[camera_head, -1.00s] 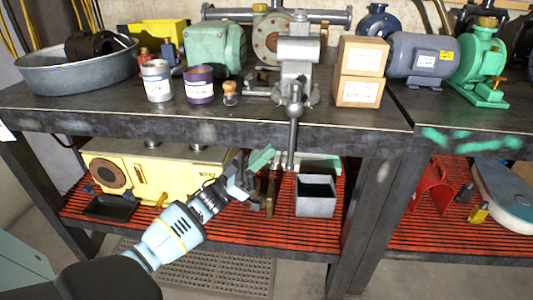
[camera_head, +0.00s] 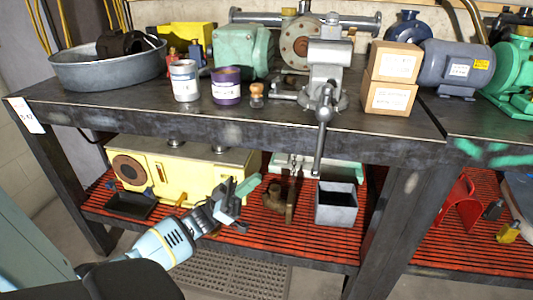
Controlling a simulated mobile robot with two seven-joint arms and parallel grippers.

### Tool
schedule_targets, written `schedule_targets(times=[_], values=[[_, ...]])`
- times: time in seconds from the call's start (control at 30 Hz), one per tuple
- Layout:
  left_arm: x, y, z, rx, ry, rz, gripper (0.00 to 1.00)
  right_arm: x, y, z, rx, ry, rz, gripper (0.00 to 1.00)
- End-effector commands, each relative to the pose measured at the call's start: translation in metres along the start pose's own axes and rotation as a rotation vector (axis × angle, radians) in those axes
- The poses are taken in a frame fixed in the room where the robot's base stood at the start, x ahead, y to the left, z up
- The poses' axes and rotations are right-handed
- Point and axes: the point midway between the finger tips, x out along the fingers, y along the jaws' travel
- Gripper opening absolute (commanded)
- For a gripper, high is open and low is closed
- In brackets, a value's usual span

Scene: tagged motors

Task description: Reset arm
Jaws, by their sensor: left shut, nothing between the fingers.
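My left gripper (camera_head: 243,204) is in the lower middle of the head view, at the end of my pale blue arm that comes in from the lower left. It is shut and empty, in front of the bench's red slatted lower shelf (camera_head: 285,235). The yellow machine (camera_head: 185,178) is behind it and to its left. A small brownish metal fitting (camera_head: 278,198) stands just to its right, with a gap to the open grey bin (camera_head: 337,203). My right gripper does not show.
The dark workbench top (camera_head: 240,112) carries a round metal pan (camera_head: 105,72), two cans, a vise (camera_head: 325,75), stacked boxes (camera_head: 388,98), a green motor (camera_head: 243,52) and a grey motor (camera_head: 455,68). A black tray (camera_head: 130,205) sits on the lower shelf. A floor grate (camera_head: 235,268) lies below.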

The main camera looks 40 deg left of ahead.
Motion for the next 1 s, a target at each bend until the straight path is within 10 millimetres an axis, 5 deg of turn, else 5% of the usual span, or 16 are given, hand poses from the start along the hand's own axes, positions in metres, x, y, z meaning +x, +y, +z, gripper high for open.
schedule_targets(times=[0.3,0.47,0.7,1.0], values=[[-0.002,0.002,0.003,-0.001,-0.007,-0.009,0.00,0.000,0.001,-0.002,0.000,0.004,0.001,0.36],[-0.023,0.019,0.037,-0.004,-0.088,-0.125,0.00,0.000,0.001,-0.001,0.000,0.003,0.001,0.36],[-0.099,0.090,0.121,0.011,-0.415,-0.436,0.00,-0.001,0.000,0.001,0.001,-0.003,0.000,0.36],[-0.211,0.224,0.172,-0.002,-0.972,-0.689,0.00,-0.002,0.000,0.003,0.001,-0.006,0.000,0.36]])
